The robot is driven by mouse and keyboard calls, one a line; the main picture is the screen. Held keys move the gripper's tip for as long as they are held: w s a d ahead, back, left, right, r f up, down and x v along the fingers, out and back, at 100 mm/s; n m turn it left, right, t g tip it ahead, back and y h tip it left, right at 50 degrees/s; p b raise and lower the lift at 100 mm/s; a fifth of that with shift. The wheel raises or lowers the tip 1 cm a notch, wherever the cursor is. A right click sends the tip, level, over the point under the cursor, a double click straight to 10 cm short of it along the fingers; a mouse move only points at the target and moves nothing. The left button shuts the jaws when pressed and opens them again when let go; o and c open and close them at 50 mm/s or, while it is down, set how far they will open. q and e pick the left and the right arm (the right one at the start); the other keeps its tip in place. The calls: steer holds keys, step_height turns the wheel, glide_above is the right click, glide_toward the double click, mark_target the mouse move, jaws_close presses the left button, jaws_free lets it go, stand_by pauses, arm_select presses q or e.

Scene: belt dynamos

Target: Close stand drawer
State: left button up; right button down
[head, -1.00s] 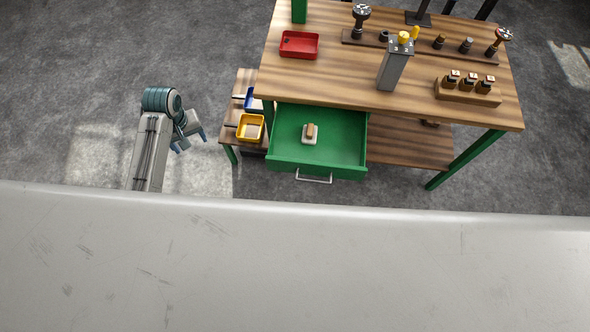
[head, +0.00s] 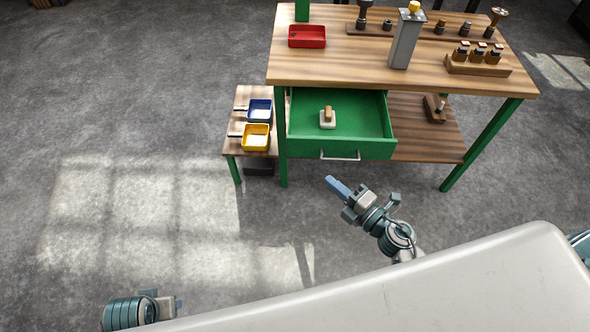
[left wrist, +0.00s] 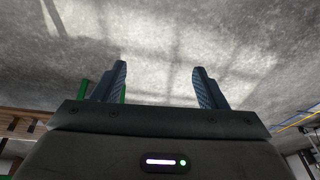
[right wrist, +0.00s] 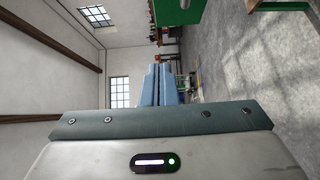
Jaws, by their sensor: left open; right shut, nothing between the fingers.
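The green stand drawer (head: 345,149) is pulled out from under the wooden workbench top (head: 400,75), with its metal handle (head: 340,155) on the front. A small block with a wooden top (head: 327,118) lies inside it. My right gripper (head: 337,187) is shut and empty, in front of and below the drawer handle, apart from it. Its shut fingers also show in the right wrist view (right wrist: 160,85). My left gripper shows open and empty in the left wrist view (left wrist: 160,85); in the head view only part of the left arm shows at the lower left.
A low side shelf (head: 236,148) left of the drawer holds a blue bin (head: 259,111) and a yellow bin (head: 256,137). A red tray (head: 307,36) and a grey post (head: 406,40) stand on the bench. The floor before the drawer is clear.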

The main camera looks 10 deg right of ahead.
steer(key=p, duration=0.2)
glide_toward(300, 140)
steer(key=w+a, duration=0.1)
steer(key=a, duration=0.4)
steer(key=w, duration=0.1)
steer(key=w+d, duration=0.1)
steer(key=w, duration=0.1)
steer(key=shift+w+d+b, duration=0.15)
steer(key=shift+w+b, duration=0.05)
steer(key=shift+b, duration=0.1)
arm_select(q)
step_height(300, 140, down, 4)
steer(key=shift+a+f, duration=0.15)
steer(key=shift+f, duration=0.05)
arm_select(e)
steer(key=shift+w+d, duration=0.1)
steer(key=shift+w, duration=0.3)
steer(key=shift+w, duration=0.1)
